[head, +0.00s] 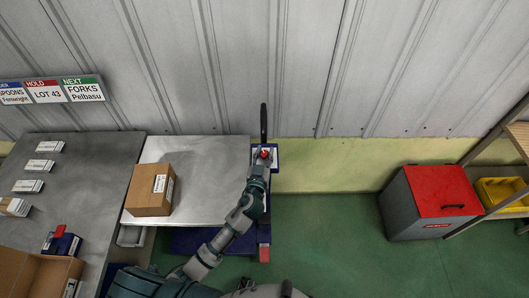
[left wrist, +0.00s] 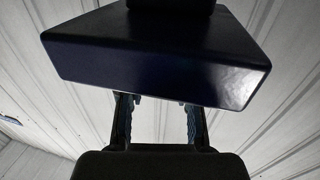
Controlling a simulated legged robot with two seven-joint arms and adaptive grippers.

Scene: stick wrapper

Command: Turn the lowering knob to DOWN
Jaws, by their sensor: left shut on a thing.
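The red lowering knob (head: 265,153) is on a small dark blue control box (head: 274,163) at the base of a black upright handle (head: 264,122). My left gripper (head: 262,165) is at the knob and shut on it; the gripper and arm hide part of the knob and box. Any DOWN marking is too small to read. In the left wrist view, the dark blue box (left wrist: 155,55) fills the upper middle, and my left gripper's fingers (left wrist: 160,118) reach up behind its lower edge, tips hidden. My right gripper is not in view.
A metal lift table (head: 205,190) carries a cardboard box (head: 150,190). A grey bench (head: 75,170) with labelled packs stands at left. A grey bin with a red lid (head: 440,190) and a shelf with a yellow tray (head: 505,193) stand at right. Green floor between is clear.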

